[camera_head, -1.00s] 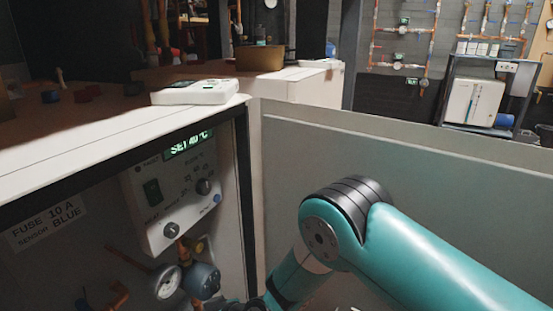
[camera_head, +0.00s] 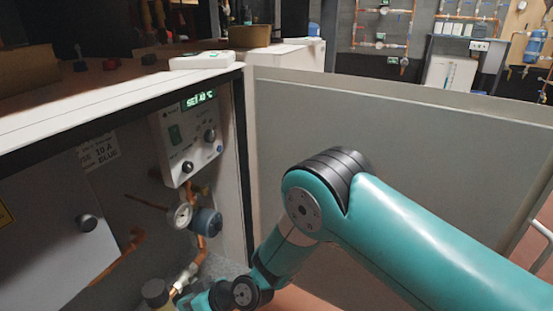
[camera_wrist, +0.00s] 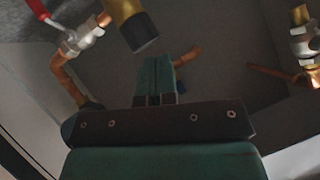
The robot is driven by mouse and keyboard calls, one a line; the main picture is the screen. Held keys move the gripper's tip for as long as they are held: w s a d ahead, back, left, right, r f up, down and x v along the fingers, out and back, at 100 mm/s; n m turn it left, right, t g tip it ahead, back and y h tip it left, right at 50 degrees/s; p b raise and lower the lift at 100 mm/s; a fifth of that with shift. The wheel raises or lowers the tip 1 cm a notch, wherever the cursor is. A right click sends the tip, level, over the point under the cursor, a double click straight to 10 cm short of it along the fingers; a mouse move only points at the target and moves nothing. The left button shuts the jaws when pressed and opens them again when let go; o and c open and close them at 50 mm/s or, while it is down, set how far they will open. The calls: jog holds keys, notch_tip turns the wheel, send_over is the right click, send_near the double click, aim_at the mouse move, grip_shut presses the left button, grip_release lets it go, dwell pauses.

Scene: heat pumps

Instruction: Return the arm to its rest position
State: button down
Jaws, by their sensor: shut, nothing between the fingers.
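My arm is teal with dark joints and reaches from the lower right of the head view down to the bottom edge. Its wrist is low in front of the open heat pump cabinet (camera_head: 130,108). In the wrist view my gripper (camera_wrist: 158,72) is shut, with its teal fingers together and nothing held. Copper pipe (camera_wrist: 62,80), a brass and black cylinder (camera_wrist: 133,25) and a red-handled valve (camera_wrist: 80,38) lie beyond it. In the head view the fingertips cannot be made out clearly at the bottom edge.
The cabinet's open door panel (camera_head: 400,150) stands right behind my arm. A white device (camera_head: 202,60) lies on top. Another unit (camera_head: 450,75) stands at the back right.

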jog(key=w+d+r+h+p, duration=0.1)
jog(key=d+r+h+p, duration=0.1)
jog(key=d+r, duration=0.75)
jog(key=w+d+r+h+p, duration=0.1)
jog(key=d+r, duration=0.3)
jog(key=r, duration=1.1)
jog(key=s+d+r+m+g+h+p, duration=0.1)
jog(key=s+d+r+m+h+p, duration=0.1)
jog(key=s+d+r, duration=0.7)
jog(key=s+d+r+m+h+p, duration=0.25)
jog(key=s+d+r, duration=0.45)
jog(key=d, duration=0.5)
notch_tip(320, 180, up, 37)
jog(key=s+p, duration=0.1)
jog(key=p, duration=3.6)
jog(key=shift+f, duration=0.2)
jog(key=shift+n, duration=0.35)
